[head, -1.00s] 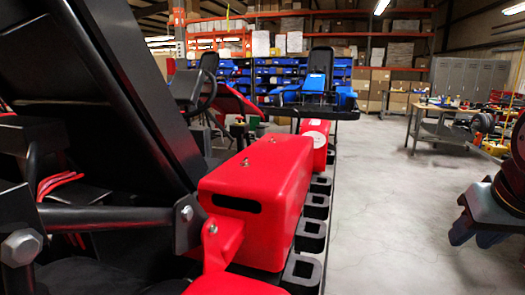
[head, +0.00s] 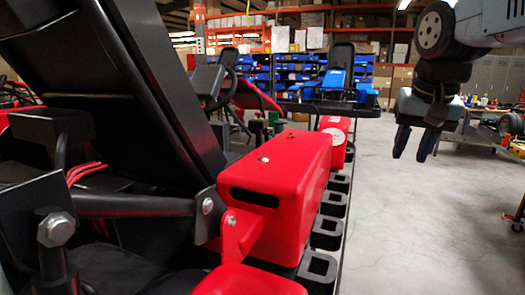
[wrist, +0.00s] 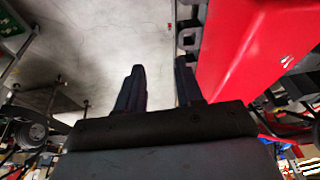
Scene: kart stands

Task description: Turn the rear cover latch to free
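The red rear cover (head: 285,190) is a box on the kart, left of centre in the head view, with a dark slot in its near end. A small metal fastener (head: 264,159) shows on its top; I cannot tell whether this is the latch or how it is turned. My gripper (head: 410,156) hangs fingers down in the air, to the right of the cover and apart from it. Its two fingers stand apart with nothing between them. In the wrist view the fingers (wrist: 157,85) point over the floor, with the red cover (wrist: 245,45) to their right.
Black blocks (head: 328,233) line the kart's edge. The concrete floor (head: 420,230) to the right is clear. A workbench (head: 475,130) stands behind my gripper.

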